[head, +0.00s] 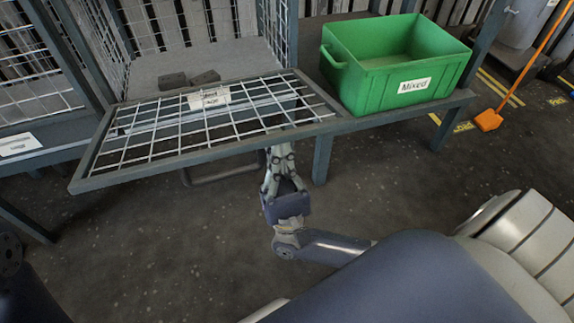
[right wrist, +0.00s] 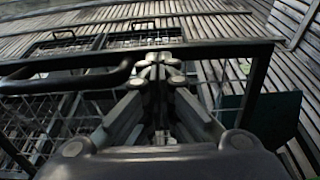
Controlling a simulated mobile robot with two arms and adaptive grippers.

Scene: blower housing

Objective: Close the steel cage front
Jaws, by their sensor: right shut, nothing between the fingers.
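The steel cage front (head: 165,122) is a wire mesh panel in a dark frame. In the head view it lies folded down, about level, sticking out from the cage (head: 285,25), whose front side is open. A label plate shows through the mesh. A dark bar handle (head: 222,176) shows below the panel; in the right wrist view it is the bent bar (right wrist: 75,75) at left. My right gripper (head: 281,150) is shut and empty at the panel's near edge, right of the handle. I cannot tell whether it touches the frame. My left gripper is out of view.
A green bin (head: 378,92) labelled "Mixed" stands on the shelf to the right. Another mesh cage (head: 35,92) is at left. An orange broom (head: 489,120) stands far right. The floor in front is clear.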

